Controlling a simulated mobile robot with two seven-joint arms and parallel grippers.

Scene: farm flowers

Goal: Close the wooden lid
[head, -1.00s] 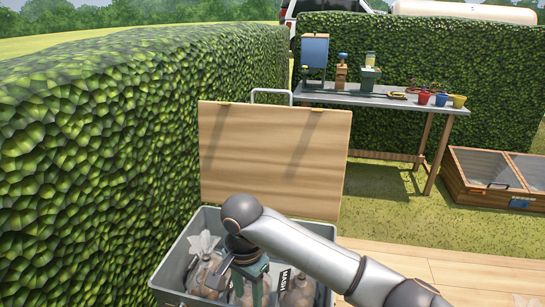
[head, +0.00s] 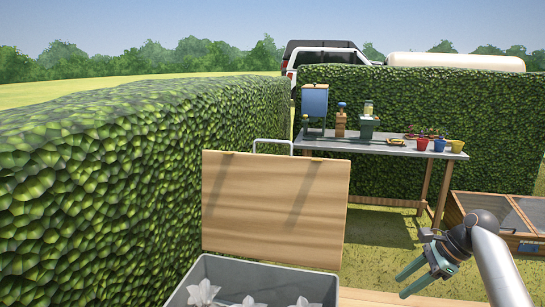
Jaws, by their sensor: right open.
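The wooden lid (head: 272,205) stands open and upright at the back of a grey box (head: 250,272). A metal handle (head: 272,146) shows above the lid's top edge. My right gripper (head: 408,281) is open and empty, to the right of the box and apart from the lid, with its fingers pointing down and left. My left gripper is not in view.
A tall hedge (head: 120,190) runs close along the left of the box. Behind the lid stands a table (head: 385,149) with several tools and coloured pots. A wooden cold frame (head: 470,205) is at the right, partly behind my right arm.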

